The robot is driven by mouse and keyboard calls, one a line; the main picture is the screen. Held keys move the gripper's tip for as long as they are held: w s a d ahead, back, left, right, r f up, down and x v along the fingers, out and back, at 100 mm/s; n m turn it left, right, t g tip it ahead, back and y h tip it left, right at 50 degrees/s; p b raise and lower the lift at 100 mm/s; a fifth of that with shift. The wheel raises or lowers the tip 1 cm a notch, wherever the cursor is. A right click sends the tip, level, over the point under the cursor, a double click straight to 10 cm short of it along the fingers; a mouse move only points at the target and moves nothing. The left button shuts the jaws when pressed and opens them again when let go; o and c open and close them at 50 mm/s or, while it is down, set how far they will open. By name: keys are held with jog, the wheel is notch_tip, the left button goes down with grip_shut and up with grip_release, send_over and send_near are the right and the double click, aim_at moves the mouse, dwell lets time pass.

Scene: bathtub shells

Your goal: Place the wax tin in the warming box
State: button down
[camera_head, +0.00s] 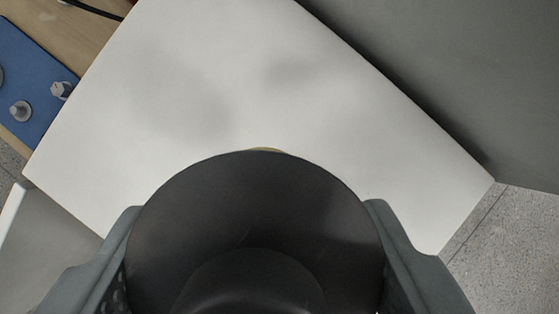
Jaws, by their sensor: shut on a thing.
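A dark, round, smooth thing, seemingly the wax tin (255,190), fills the lower middle of the view. It has a curved raised ring or step near the bottom edge. My gripper (252,212) is shut on it, with one grey finger at its left side and one at its right. A thin tan sliver (267,149) shows at the tin's far rim; I cannot tell what it is. A flat white surface (200,80) lies beyond and below the tin. I cannot tell whether it belongs to the warming box. The tin hides the surface's near part.
A blue plate (30,75) with metal bolts (20,110) lies on a wooden surface (65,25) at upper left. A pale-edged grey panel (50,245) stands at lower left. A large grey panel (450,80) borders the right. Speckled floor (515,240) shows at lower right.

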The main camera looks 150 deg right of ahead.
jog(key=shift+f, duration=4.45)
jog(key=shift+f, duration=0.15)
jog(key=shift+c, duration=1.8)
grip_release()
jog(key=a+v, duration=0.1)
jog(key=v, duration=1.1)
jog(key=s+f+m+t, duration=0.1)
jog(key=s+f+t, duration=1.1)
jog(key=s+f, duration=1.5)
jog(key=shift+s+d+f+t+h, duration=0.3)
jog(key=shift+s+f, duration=0.05)
jog(key=shift+s, duration=0.7)
